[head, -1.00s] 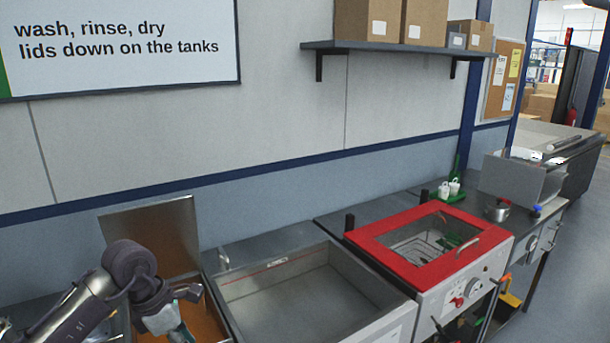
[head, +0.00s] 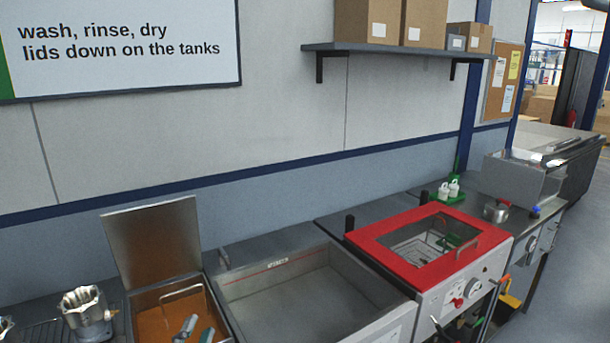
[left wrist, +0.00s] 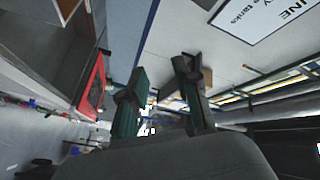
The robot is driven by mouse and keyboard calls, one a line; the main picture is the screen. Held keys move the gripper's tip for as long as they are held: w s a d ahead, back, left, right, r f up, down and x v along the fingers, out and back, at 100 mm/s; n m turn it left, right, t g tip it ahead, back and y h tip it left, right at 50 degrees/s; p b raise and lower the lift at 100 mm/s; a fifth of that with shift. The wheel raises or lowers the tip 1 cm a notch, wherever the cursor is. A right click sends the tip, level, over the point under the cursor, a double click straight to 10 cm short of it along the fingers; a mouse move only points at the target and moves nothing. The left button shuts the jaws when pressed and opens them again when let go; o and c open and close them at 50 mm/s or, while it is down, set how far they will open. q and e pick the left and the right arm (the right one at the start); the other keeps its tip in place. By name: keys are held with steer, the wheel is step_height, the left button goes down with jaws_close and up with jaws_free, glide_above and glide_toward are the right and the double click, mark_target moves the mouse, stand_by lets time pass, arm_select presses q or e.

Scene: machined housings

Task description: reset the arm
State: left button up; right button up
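My left gripper (head: 197,331) shows only as two grey-green fingertips at the bottom edge of the head view, in front of the orange-filled tank. In the left wrist view its two fingers (left wrist: 160,78) stand apart with nothing between them. The rest of the left arm is out of the head view. My right gripper is in neither view.
A silvery machined housing (head: 87,315) stands on the left, with part of another (head: 5,326) at the edge. The wash tank's lid (head: 155,243) is raised. An empty metal basin (head: 300,300) and a red-lidded tank (head: 380,242) lie to the right.

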arm_select(q)
steer(key=s+a+f+n+g+y, duration=0.25)
steer(key=s+f+n+g, duration=0.65)
steer(key=f, duration=0.5)
steer(key=s+d+f+g+h, duration=0.1)
steer(key=s+f+g, duration=0.25)
steer(key=s, duration=0.45)
steer(key=s+f+g+h, duration=0.1)
steer(key=s+f+g, duration=0.2)
steer(key=s+f, duration=0.35)
steer(key=s+f+g+b, duration=0.1)
steer(key=s+f+b, duration=0.15)
steer(key=f, duration=1.25)
steer(key=s+f+b, duration=0.1)
steer(key=f+b, duration=0.2)
steer(key=f, duration=1.2)
steer(key=s+a+f+b, duration=0.1)
steer(key=s+f+b, duration=0.1)
steer(key=s+f, duration=0.6)
steer(key=s+a+f+g+b, duration=0.1)
steer(key=s+f+b, duration=0.1)
steer(key=s+f, duration=0.6)
step_height(320, 180, down, 3)
steer(key=shift+a+f, duration=0.2)
steer(key=shift+a, duration=0.15)
